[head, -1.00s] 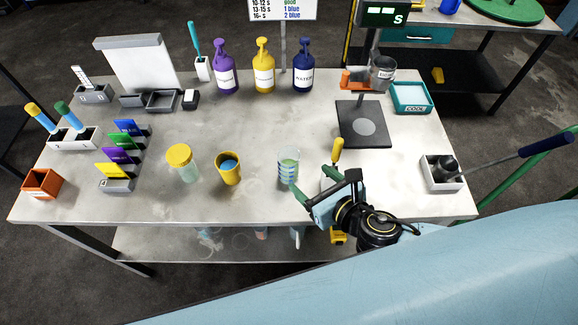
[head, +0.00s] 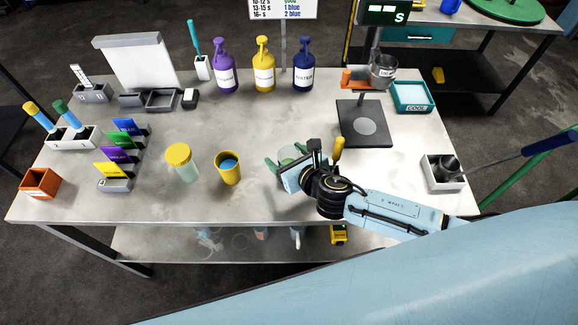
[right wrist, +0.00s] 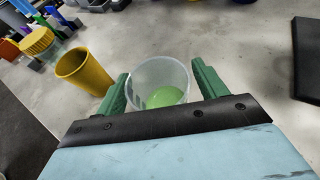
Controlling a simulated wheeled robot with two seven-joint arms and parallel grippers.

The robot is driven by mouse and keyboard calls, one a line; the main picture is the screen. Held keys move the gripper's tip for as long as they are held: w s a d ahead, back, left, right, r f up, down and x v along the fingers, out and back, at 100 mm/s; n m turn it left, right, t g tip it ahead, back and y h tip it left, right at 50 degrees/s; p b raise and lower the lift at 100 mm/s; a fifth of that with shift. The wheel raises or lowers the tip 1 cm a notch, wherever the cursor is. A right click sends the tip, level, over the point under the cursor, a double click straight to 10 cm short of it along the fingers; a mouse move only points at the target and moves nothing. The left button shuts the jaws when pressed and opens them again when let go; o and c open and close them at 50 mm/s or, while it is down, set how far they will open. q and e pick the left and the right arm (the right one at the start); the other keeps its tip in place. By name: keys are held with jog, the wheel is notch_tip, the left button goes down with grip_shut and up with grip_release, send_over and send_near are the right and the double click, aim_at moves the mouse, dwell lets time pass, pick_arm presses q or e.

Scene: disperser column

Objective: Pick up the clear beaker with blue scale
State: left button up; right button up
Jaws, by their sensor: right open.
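The clear beaker (head: 289,153) stands on the table right of the yellow cup, partly hidden by my right gripper in the head view. My left gripper is not in view.
A yellow cup (head: 229,169) with blue contents and a yellow-lidded jar (head: 183,164) stand left of the beaker. Pump bottles (head: 263,66) stand at the back.

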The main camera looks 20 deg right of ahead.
jog(key=c, duration=1.1)
jog(key=shift+o, duration=0.2)
jog(key=shift+r, duration=0.1)
